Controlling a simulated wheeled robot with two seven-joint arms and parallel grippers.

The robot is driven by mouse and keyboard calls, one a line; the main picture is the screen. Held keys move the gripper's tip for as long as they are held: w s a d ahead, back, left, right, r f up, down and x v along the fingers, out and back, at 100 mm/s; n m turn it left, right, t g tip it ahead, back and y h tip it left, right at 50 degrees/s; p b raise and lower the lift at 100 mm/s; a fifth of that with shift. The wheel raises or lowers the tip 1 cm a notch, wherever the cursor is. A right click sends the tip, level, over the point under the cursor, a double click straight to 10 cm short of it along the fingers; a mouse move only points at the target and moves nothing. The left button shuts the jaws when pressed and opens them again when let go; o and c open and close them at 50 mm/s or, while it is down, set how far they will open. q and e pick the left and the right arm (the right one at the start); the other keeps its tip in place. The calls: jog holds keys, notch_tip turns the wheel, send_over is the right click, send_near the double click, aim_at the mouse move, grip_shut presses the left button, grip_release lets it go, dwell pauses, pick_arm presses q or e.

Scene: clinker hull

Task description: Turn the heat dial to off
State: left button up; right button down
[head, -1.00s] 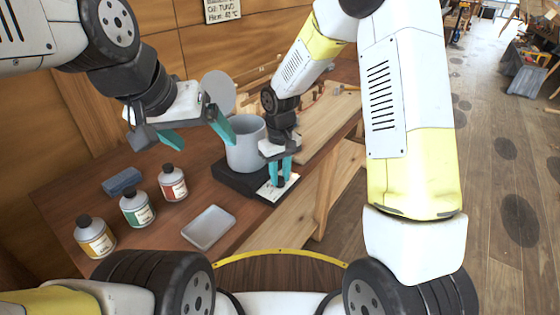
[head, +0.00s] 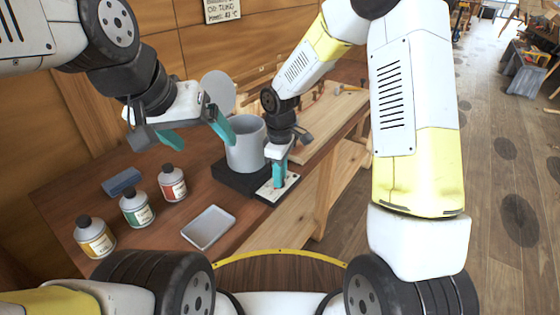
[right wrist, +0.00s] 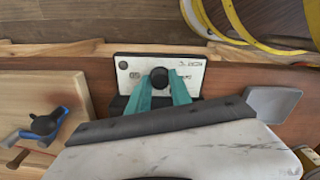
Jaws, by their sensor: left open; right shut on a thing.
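The heat dial (right wrist: 159,76) is a small black round knob on a white marked panel (right wrist: 200,72). My right gripper (right wrist: 159,92) is shut on the dial, one teal finger on each side of it. In the head view my right gripper (head: 279,176) points down at the panel (head: 290,184), and its fingers hide the dial. The panel is on the front of a black heater base (head: 232,181). A grey pot (head: 246,148) stands on the base. My left gripper (head: 198,134) is open and empty, to the left of the pot. Where the dial points is too small to read.
Three bottles, yellow-labelled (head: 95,240), green-labelled (head: 137,211) and red-labelled (head: 172,185), stand at left. A blue block (head: 122,182) and a shallow grey tray (head: 208,228) lie near them. A grey round disc (head: 218,90) shows behind my left gripper. A wooden board lies right of the pot.

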dwell(0.4)
jog(key=c, duration=1.2)
grip_release()
jog(key=shift+o, duration=0.2)
notch_tip(320, 180, up, 8)
jog(key=shift+f, duration=0.2)
jog(key=shift+r, duration=0.15)
